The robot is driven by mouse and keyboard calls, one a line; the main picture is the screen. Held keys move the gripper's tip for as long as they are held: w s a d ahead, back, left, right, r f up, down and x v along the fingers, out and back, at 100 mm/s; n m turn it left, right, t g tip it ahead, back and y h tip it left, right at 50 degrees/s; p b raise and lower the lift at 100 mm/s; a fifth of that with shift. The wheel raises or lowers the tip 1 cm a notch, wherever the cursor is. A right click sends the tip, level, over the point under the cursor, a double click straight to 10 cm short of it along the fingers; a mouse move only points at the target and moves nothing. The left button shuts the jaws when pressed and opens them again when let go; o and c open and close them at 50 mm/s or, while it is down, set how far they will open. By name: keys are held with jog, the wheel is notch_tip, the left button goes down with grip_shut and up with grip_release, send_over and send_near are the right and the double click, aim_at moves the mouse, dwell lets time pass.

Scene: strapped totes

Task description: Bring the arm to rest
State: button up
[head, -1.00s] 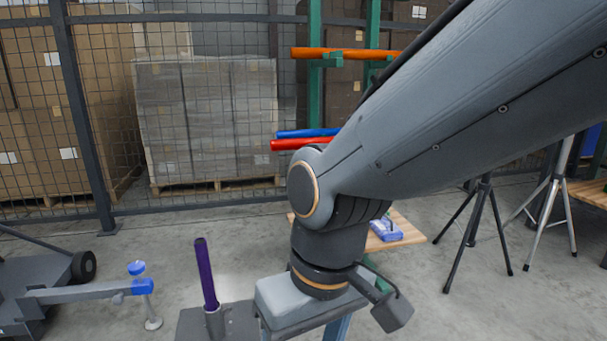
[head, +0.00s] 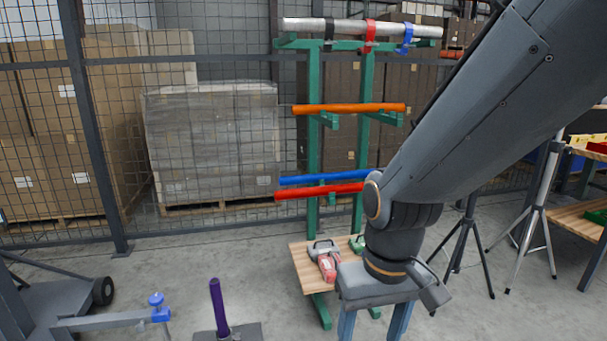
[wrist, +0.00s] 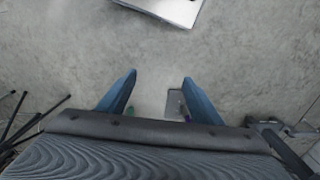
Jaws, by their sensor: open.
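My gripper (wrist: 158,92) shows in the wrist view with its two blue fingers spread apart and nothing between them but concrete floor. In the head view my gripper (head: 374,325) hangs below the wrist at the lower middle, pointing down, its fingertips cut off by the bottom edge. My arm reaches in from the upper right. The gripper is in front of a low wooden bench and to the right of an upright purple post (head: 218,305).
A green rack (head: 314,150) holds orange, blue and red tubes behind the arm. The wooden bench (head: 306,270) carries a red tool (head: 327,264). Tripods (head: 535,225) stand at right, a wheeled grey machine (head: 50,305) at lower left. A mesh fence closes the back.

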jog(key=s+d+r+m+p, duration=0.2)
jog(key=d+r+p, duration=0.6)
jog(key=r+p, duration=0.2)
jog(key=shift+s+d+r+h+p, duration=0.15)
jog(key=shift+d+r+h+p, duration=0.15)
jog(key=shift+p, duration=0.95)
